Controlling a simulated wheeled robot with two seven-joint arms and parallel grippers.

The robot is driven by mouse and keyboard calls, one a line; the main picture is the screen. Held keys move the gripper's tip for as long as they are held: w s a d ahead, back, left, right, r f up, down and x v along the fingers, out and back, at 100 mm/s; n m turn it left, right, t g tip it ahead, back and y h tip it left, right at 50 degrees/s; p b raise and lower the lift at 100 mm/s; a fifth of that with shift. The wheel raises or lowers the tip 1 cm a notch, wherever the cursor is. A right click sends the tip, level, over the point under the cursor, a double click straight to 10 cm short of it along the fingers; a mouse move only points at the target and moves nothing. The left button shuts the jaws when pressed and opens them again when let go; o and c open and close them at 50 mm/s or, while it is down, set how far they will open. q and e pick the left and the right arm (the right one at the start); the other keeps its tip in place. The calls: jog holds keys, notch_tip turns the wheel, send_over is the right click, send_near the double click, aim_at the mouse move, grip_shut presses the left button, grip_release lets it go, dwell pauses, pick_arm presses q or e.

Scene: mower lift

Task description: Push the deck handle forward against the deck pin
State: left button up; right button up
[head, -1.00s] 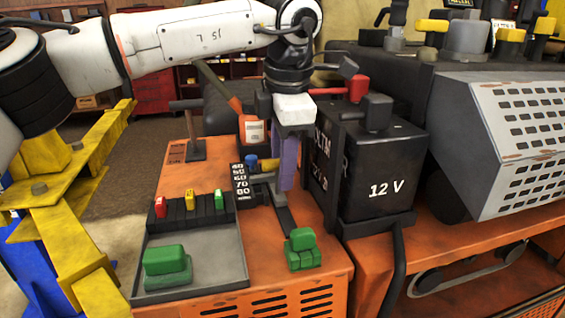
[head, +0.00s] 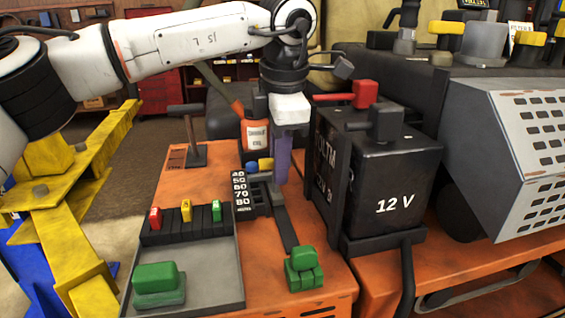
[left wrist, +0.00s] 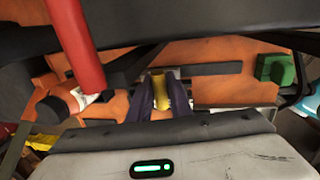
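The deck handle, with a yellow grip (head: 266,164), stands by the far end of a dark slot, beside a black scale plate (head: 241,192) marked 40 to 80. A small blue knob (head: 252,167), which looks like the deck pin, is just left of the yellow grip. I cannot tell whether they touch. My left gripper (head: 282,172) points down with its purple fingers at the handle. In the left wrist view the yellow grip (left wrist: 158,90) sits between the two fingers (left wrist: 161,103), which look closed on it. The fingers hide part of the handle. My right gripper is not in view.
A black 12 V battery (head: 385,185) stands close right of my gripper, with a red lever (head: 365,95) above it. An orange oil bottle (head: 256,135) is behind. A green clamp-like block (head: 303,268) and a grey tray (head: 205,275) are nearer.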

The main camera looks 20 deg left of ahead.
pick_arm(q)
jog(key=o, duration=0.4)
jog(key=shift+r, duration=0.15)
jog(key=r, duration=0.3)
jog(key=s+r, duration=0.1)
jog(key=r, duration=0.2)
jog(key=d+r, duration=0.1)
jog(key=r, duration=0.3)
jog(key=shift+s, duration=0.4)
